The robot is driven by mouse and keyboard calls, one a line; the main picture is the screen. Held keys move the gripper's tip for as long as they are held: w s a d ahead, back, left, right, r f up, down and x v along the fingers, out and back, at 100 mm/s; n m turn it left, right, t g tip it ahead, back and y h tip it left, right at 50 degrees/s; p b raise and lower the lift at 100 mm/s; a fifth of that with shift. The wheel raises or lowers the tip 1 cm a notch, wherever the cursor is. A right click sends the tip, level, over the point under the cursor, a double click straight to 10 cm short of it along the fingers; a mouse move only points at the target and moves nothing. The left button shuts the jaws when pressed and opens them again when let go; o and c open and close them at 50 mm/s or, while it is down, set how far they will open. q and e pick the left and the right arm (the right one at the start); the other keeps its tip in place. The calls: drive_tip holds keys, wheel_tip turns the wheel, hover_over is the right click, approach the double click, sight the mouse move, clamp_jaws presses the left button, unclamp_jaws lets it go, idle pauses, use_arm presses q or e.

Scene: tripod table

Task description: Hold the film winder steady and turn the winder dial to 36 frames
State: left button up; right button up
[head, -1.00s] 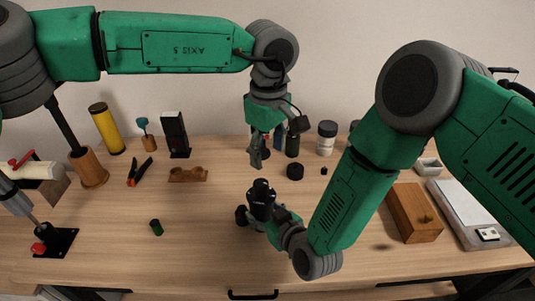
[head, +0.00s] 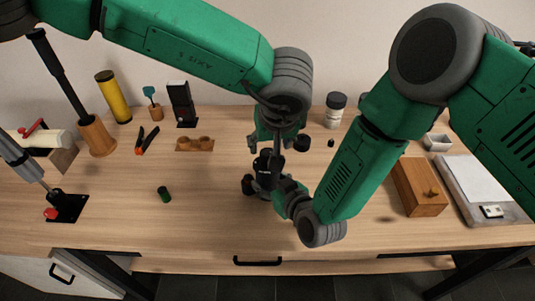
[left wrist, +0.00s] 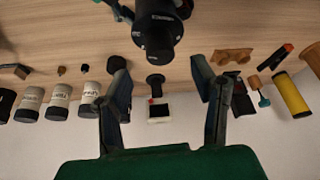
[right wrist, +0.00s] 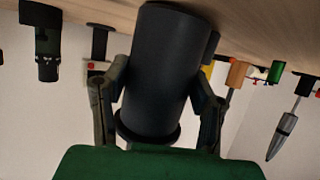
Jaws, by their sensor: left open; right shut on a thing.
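The black film winder (head: 264,166) stands on the wooden table, in front of my arms. In the left wrist view its round top (left wrist: 157,32), with small white lettering, is ahead of my left fingertips. My left gripper (head: 268,146) is over the winder, partly hidden by its own wrist. In the left wrist view its two fingers (left wrist: 160,70) are spread wide with nothing between them. My right gripper (head: 281,183) is low at the winder's right side. In the right wrist view its fingers are shut on the winder's dark cylindrical body (right wrist: 160,75). The dial's setting cannot be read.
A wooden holder (head: 195,144) and a yellow tube (head: 115,97) stand behind. A wooden box (head: 418,187) is at right. The front middle is clear.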

sight(268, 153)
use_arm(q)
drive_tip(key=x, duration=0.7)
drive_tip(key=shift+f, duration=0.1)
drive_tip(key=c, duration=1.2)
